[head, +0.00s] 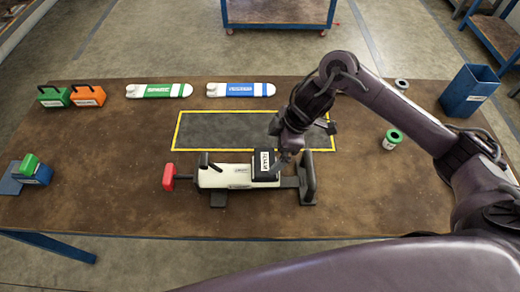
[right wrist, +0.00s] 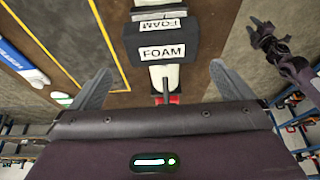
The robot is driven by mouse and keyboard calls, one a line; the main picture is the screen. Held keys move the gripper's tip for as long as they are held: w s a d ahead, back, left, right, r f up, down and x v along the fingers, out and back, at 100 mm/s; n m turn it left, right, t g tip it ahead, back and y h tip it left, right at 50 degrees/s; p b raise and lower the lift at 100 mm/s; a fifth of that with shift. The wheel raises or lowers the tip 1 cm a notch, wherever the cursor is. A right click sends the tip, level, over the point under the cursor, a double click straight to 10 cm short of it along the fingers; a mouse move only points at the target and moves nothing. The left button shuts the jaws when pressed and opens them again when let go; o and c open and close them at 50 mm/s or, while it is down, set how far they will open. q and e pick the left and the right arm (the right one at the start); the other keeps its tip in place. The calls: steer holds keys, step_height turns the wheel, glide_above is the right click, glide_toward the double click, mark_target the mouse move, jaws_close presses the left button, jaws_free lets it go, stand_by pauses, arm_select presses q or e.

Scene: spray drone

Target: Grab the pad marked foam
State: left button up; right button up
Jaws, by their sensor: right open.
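The foam pad (head: 266,166) is a black block with a white label. It sits on top of the white drone body (head: 226,176), near its right end. In the right wrist view the pad (right wrist: 190,45) shows its FOAM label upright, ahead of and between my fingers. My right gripper (head: 284,152) is just above and beside the pad's right side in the head view. In the right wrist view its two fingers (right wrist: 162,86) are wide apart with nothing between them. My left gripper (right wrist: 260,30) shows small and dark in the right wrist view; its jaws are unclear.
A red handle (head: 168,177) is at the drone's left end. A yellow-edged dark mat (head: 215,130) lies behind. The front left tabletop is clear.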

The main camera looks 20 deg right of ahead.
mark_target(265, 162)
steer(key=x, duration=0.3)
steer(key=p+x, duration=0.1)
steer(key=shift+s+a+f, duration=0.15)
steer(key=shift+s+f, duration=0.15)
steer(key=shift+f, duration=0.05)
steer(key=shift+x, duration=1.15)
steer(key=shift+w+f, duration=0.2)
steer(key=shift+w, duration=0.05)
steer(key=c, duration=0.6)
steer(key=shift+c, duration=0.4)
arm_select(q)
steer(key=s, duration=0.1)
steer(key=s+r, duration=0.1)
steer(key=s, duration=0.1)
steer(key=shift+s+a, duration=0.1)
steer(key=shift+s, duration=0.1)
arm_select(e)
steer(key=shift+r, duration=0.1)
steer(key=shift+r, duration=0.1)
